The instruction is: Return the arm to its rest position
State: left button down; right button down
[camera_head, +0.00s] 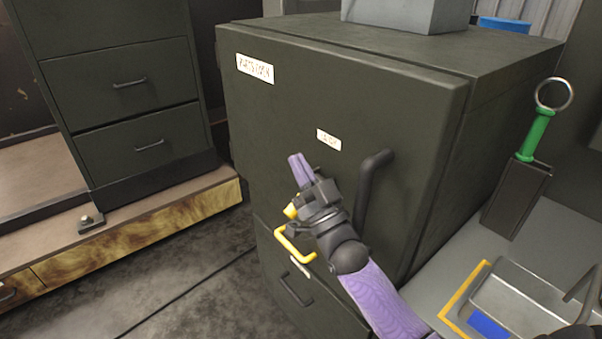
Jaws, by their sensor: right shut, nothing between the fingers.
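My right arm (385,298), purple with dark joints, comes in from the bottom right in the head view. Its gripper (301,168) is shut and empty, with its purple fingers side by side. It is in front of the dark cabinet door (290,110), left of the thick black door handle (370,190). I cannot tell if the fingers touch the door. The door looks closed. My left gripper is not in view.
A drawer unit (120,85) stands on a wooden base (130,235) at the left. At the right, a green-handled tool with a ring (538,130) stands in a dark holder (515,198). A metal tray (510,300) is at bottom right. Floor (200,290) is clear at bottom left.

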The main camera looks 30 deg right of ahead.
dwell(0.3)
jog(key=s+a+f+n+g, duration=0.1)
jog(key=s+a+f+g, duration=0.4)
jog(key=f, duration=0.4)
jog(key=s+a+f+n+g, duration=0.1)
jog(key=s+a+f+g, duration=0.25)
jog(key=f+g, duration=0.5)
jog(key=s+a+f+g, duration=0.1)
jog(key=s+f+g, duration=0.15)
jog(key=s, duration=0.35)
jog(key=s+a+f+n+g, duration=0.1)
jog(key=s+a+f+g, duration=0.1)
jog(key=s+g, duration=0.3)
jog(key=s+a+f+g, duration=0.1)
jog(key=s+f+g, duration=0.1)
jog(key=s, duration=0.5)
jog(key=s+f+g, duration=0.1)
jog(key=s+f, duration=0.2)
jog(key=f, duration=1.5)
jog(key=s+d+f, duration=0.2)
jog(key=s+f, duration=0.2)
jog(key=s, duration=0.2)
jog(key=s+d+f+g, duration=0.1)
jog(key=s+d+f, duration=0.1)
jog(key=s+f, duration=0.2)
jog(key=s, duration=0.3)
jog(key=shift+f+n+h, duration=0.4)
